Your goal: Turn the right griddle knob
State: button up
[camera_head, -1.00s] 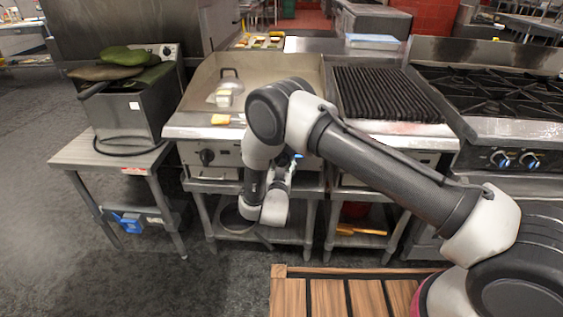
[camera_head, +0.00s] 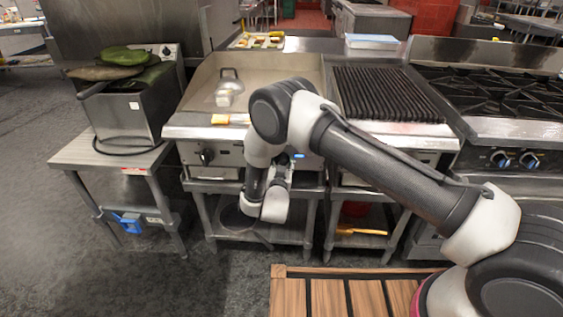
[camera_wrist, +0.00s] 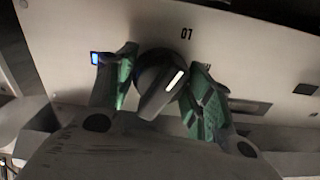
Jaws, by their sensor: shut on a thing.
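The griddle (camera_head: 275,75) stands at the middle of the head view. The right griddle knob (camera_wrist: 161,80) shows in the wrist view as a dark round knob with a white mark, below the label "07" on the pale front panel. The white mark is tilted. My gripper (camera_wrist: 164,68) has its green-padded fingers on both sides of the knob and is shut on it. The left griddle knob (camera_head: 205,156) is in plain view there, untouched.
A charcoal grill (camera_head: 385,95) and a burner stove (camera_head: 495,95) stand to the right. A fryer (camera_head: 130,108) on a side table (camera_head: 100,158) is to the left. The floor at left is clear.

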jog(key=m, duration=0.5)
jog(key=shift+m, duration=0.3)
jog(key=m, duration=0.5)
jog(key=shift+d+m, duration=0.1)
jog(key=shift+m, duration=0.2)
jog(key=o, duration=0.7)
jog(key=s, duration=1.2)
jog(key=shift+a, duration=0.2)
